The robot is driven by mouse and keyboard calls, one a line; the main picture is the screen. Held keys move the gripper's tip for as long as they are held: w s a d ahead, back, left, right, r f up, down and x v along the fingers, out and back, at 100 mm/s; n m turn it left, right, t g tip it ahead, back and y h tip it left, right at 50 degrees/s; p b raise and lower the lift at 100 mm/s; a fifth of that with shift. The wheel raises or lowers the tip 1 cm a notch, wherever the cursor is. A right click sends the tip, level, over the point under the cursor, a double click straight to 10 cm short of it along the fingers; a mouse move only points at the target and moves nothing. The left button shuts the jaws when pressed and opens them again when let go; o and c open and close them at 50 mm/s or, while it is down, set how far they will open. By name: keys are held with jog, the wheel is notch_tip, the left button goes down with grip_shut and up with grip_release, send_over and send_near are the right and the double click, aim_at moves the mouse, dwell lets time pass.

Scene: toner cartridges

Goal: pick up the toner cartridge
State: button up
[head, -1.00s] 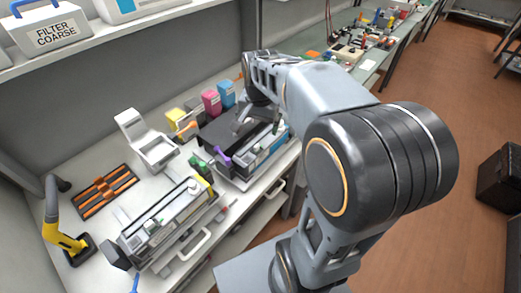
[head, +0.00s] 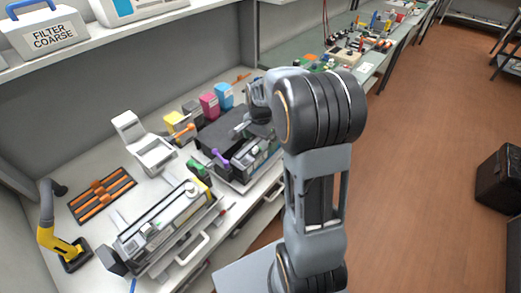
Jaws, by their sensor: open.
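A long grey and black cartridge-like unit (head: 165,228) lies on the white bench at front left. A second long unit (head: 247,165) lies further right, with a purple lever at its left end; my arm hides its right end. I cannot tell for certain which is the toner cartridge. My gripper (head: 242,127) points down and left over the black mat (head: 212,143), just behind the second unit. It is open, and nothing shows between its small fingers. Whether it touches anything is too small to tell.
Yellow (head: 173,121), magenta (head: 209,104) and cyan (head: 224,95) boxes stand behind the mat. A white stand (head: 148,147), an orange-barred rack (head: 102,193) and a yellow lamp-like tool (head: 62,243) are on the left. A shelf (head: 110,38) overhangs the back.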

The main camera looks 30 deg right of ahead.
aim_at(261, 143)
jog(key=shift+w+d+f+p, duration=0.1)
jog(key=shift+f+p, duration=0.2)
jog(key=shift+f, duration=2.25)
jog(key=shift+c, duration=0.5)
jog(key=shift+r, duration=0.15)
jog(key=c, duration=1.4)
